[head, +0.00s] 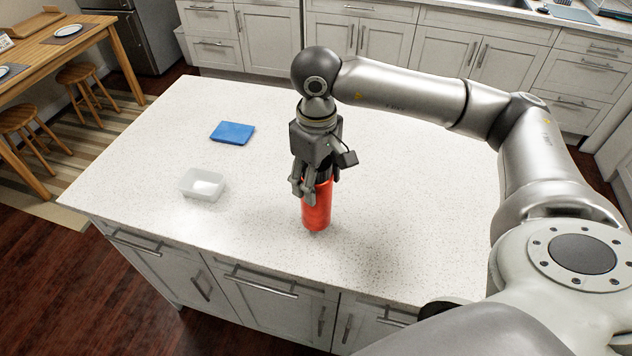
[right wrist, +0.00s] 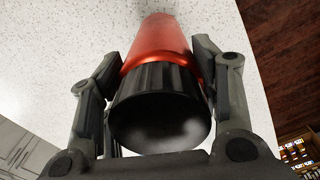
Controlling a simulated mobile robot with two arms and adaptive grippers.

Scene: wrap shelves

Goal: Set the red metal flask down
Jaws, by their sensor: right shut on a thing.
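The red metal flask (head: 317,208) is upright at the middle of the white speckled island top (head: 400,240), toward its front edge. Its base looks on or just above the top; I cannot tell which. My right gripper (head: 310,190) comes from above and is shut on the flask's upper part. In the right wrist view the flask's red body (right wrist: 160,45) and its black cap (right wrist: 160,105) sit between the two fingers of my right gripper (right wrist: 157,80). My left gripper is not in view.
A clear plastic container (head: 202,184) with something white in it stands to the left on the island. A blue flat item (head: 232,133) lies behind it. The island top right of the flask is clear. A wooden table (head: 50,55) with stools stands at the far left.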

